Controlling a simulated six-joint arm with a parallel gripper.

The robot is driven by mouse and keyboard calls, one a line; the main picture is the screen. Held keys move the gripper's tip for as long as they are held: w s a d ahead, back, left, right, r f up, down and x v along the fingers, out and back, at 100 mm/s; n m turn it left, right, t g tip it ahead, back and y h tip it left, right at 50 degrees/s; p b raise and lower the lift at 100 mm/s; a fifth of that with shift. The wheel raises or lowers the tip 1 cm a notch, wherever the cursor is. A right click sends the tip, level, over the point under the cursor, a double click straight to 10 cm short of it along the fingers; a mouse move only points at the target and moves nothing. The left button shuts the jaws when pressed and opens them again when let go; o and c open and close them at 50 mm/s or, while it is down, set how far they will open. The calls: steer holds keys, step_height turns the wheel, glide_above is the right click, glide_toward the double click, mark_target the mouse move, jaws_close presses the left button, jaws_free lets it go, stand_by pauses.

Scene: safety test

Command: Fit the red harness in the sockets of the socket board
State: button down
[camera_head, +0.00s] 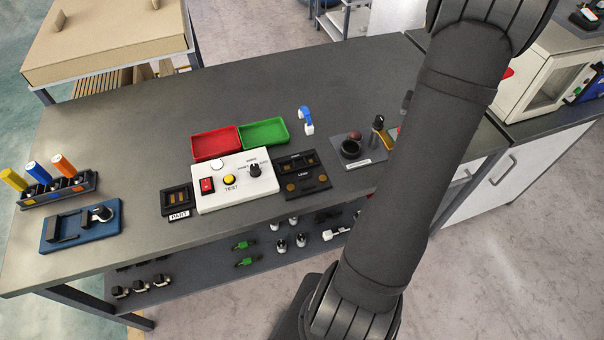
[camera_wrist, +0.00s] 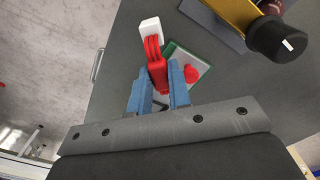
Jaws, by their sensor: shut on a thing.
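In the wrist view, my gripper (camera_wrist: 158,78) has its two blue fingers closed on a red harness (camera_wrist: 155,62). The harness is a looped red piece with a white block-like end (camera_wrist: 150,28) pointing away from the fingers. A small green-edged board (camera_wrist: 203,76) with a round red part (camera_wrist: 191,74) lies beyond the right finger. I cannot tell whether it is the socket board, or whether the harness touches it. In the head view, my arm hides the gripper and the harness.
A yellow block with a black knob (camera_wrist: 278,40) stands at the wrist view's upper right. In the head view, red (camera_head: 216,142) and green (camera_head: 263,133) trays and a white control box (camera_head: 233,181) stand mid-bench. The bench (camera_head: 140,110) behind them is clear.

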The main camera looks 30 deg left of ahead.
steer(key=shift+s+r, duration=0.3)
steer(key=shift+r, duration=0.1)
steer(key=s+r, duration=0.3)
steer(key=s, duration=0.1)
steer(key=shift+a+r, duration=0.25)
steer(key=shift+a, duration=0.1)
steer(key=s+a+r, duration=0.3)
steer(key=s+a, duration=0.1)
steer(key=m, duration=0.9)
glide_toward(299, 164)
steer(key=shift+f, duration=0.6)
steer(key=shift+f, duration=0.95)
stand_by(0.6)
steer(key=c, duration=0.9)
jaws_free()
steer(key=shift+o, duration=0.2)
